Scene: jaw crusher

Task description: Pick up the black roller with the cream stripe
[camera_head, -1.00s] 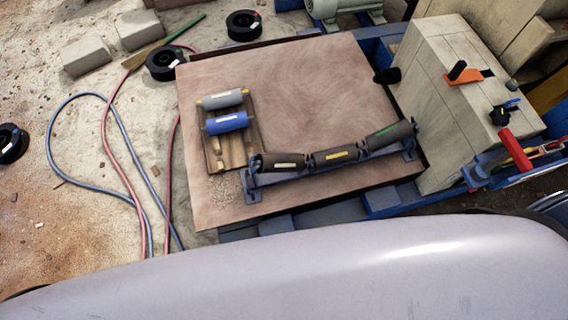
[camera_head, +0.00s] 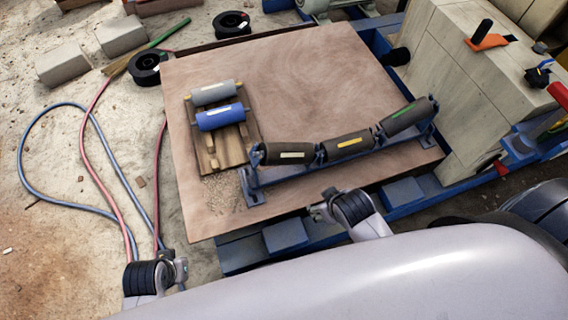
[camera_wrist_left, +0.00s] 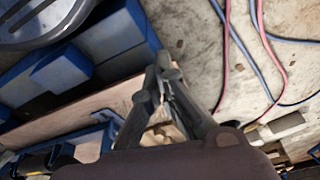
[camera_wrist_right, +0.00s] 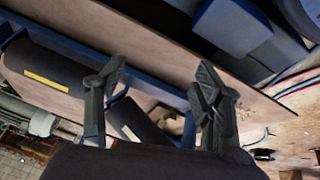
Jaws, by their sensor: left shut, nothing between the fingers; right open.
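The black roller with the cream stripe (camera_head: 287,154) lies in the blue bracket (camera_head: 254,190), at the left end of a row of three. In the right wrist view the roller (camera_wrist_right: 135,125) shows partly, between and beyond the fingers. My right gripper (camera_head: 320,207) is open and empty, at the board's front edge, apart from the roller. Its spread fingers also show in the right wrist view (camera_wrist_right: 160,85). My left gripper (camera_head: 180,270) is low at the left, off the board; its fingers are together and empty in the left wrist view (camera_wrist_left: 163,68).
Yellow-striped (camera_head: 348,145) and green-striped (camera_head: 407,116) rollers fill the rest of the bracket. A wooden rack (camera_head: 208,163) holds a grey roller (camera_head: 213,92) and a blue roller (camera_head: 220,117). The brown board (camera_head: 300,75) is clear behind them. Hoses (camera_head: 97,120) lie at the left.

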